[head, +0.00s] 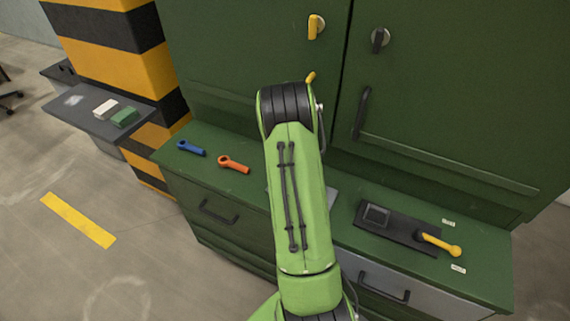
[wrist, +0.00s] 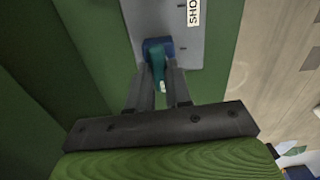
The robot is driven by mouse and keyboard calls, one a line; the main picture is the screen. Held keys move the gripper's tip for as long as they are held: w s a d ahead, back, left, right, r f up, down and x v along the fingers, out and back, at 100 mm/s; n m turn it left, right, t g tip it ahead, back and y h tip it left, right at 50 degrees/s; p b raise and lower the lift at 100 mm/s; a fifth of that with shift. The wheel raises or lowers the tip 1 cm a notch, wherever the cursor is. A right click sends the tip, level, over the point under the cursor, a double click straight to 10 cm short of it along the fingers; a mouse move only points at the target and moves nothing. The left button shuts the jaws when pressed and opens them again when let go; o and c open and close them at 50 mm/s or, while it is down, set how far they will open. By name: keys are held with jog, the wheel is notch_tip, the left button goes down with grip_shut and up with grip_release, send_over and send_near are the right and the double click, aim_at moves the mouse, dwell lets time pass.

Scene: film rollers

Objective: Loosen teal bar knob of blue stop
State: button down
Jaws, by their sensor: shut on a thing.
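In the wrist view the blue stop (wrist: 152,43) sits on a grey plate (wrist: 190,50) with a white label whose visible letters read "SHO". The teal bar knob (wrist: 157,69) is on the stop and points toward my gripper (wrist: 160,80). The two dark fingers are shut on the knob, one on each side of it. A small pale tip shows at the knob's near end. In the head view my green arm hides the stop, the knob and my gripper.
The green bench top holds a blue wrench-like tool (head: 191,148) and an orange one (head: 233,164) at left, and a dark plate (head: 400,232) with a yellow-handled lever (head: 440,244) at right. A tall green cabinet (head: 450,100) stands behind.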

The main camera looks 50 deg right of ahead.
dwell(0.4)
jog(key=c, duration=1)
grip_release()
jog(key=shift+c, duration=0.2)
notch_tip(320, 180, up, 16)
jog(key=p, duration=0.2)
jog(key=shift+f, duration=0.15)
